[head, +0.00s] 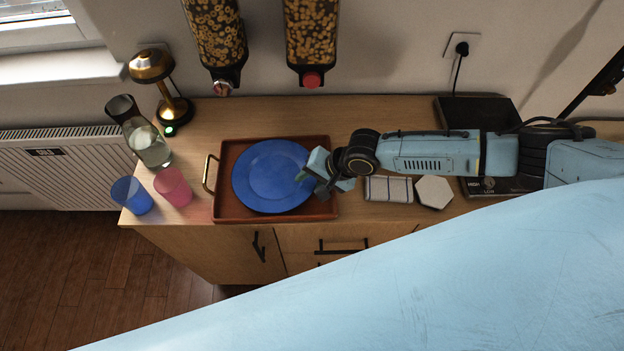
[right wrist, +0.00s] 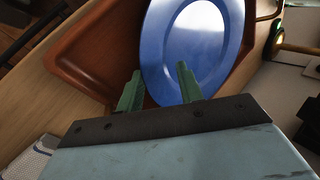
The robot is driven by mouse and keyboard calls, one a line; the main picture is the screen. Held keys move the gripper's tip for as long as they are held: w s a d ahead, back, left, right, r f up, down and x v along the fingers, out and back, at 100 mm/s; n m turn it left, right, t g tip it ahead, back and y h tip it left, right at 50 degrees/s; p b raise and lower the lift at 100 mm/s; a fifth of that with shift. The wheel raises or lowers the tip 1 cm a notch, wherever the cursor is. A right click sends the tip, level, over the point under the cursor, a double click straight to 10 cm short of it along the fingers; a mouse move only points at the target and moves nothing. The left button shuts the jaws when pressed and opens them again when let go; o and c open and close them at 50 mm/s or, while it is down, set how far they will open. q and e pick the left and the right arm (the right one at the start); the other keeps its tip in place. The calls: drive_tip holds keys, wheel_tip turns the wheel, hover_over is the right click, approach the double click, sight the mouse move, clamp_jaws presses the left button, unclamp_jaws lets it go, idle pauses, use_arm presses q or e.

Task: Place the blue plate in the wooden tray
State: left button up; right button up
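The blue plate (head: 272,176) lies in the wooden tray (head: 228,209), a reddish-brown tray with a brass handle at its left end. The plate also shows in the right wrist view (right wrist: 195,45), with the tray (right wrist: 90,60) beside and under it. My right gripper (head: 313,177) is at the plate's right rim, over the right part of the tray. In the right wrist view its green fingers (right wrist: 160,85) stand apart, one over the plate and one just outside its rim. Finger contact with the plate is unclear. My left gripper is not in view.
A blue cup (head: 132,196), a pink cup (head: 173,187) and a glass carafe (head: 148,143) stand left of the tray. A brass lamp (head: 160,80) is behind. A folded cloth (head: 388,189) and a white hexagonal piece (head: 434,192) lie to the right. Cereal dispensers (head: 312,35) hang above.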

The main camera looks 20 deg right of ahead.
drive_tip(key=shift+s+d+f, duration=0.2)
drive_tip(key=shift+s+f, duration=0.05)
drive_tip(key=p+v, duration=0.1)
drive_tip(key=v, duration=1.2)
drive_tip(key=shift+r, duration=0.35)
drive_tip(key=shift+w+a, duration=0.1)
drive_tip(key=shift+a, duration=0.05)
